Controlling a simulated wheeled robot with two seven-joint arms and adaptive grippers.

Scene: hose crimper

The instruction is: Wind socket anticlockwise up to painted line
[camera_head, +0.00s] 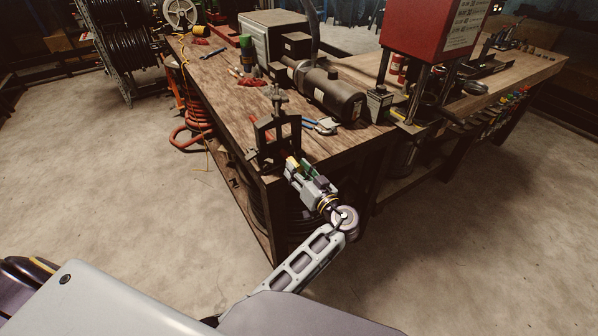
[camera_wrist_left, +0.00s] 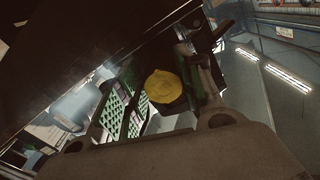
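My left gripper (camera_head: 300,167) is at the near corner of the workbench, just in front of a dark vise (camera_head: 277,135). In the head view a small yellow part shows at its tip, with a green part beside it. In the left wrist view, green perforated pads (camera_wrist_left: 113,108) are left of a round yellow piece (camera_wrist_left: 163,87), with more finger parts to its right. The yellow piece may be the socket's end. I cannot tell whether the fingers touch it. No painted line can be made out. My right gripper is not in view.
The wooden workbench (camera_head: 213,87) carries a dark cylindrical motor (camera_head: 332,92), a grey box (camera_head: 273,38) and loose tools. A red press (camera_head: 432,25) stands at the right. An orange hose (camera_head: 196,122) hangs at the bench's left side. The concrete floor in front is clear.

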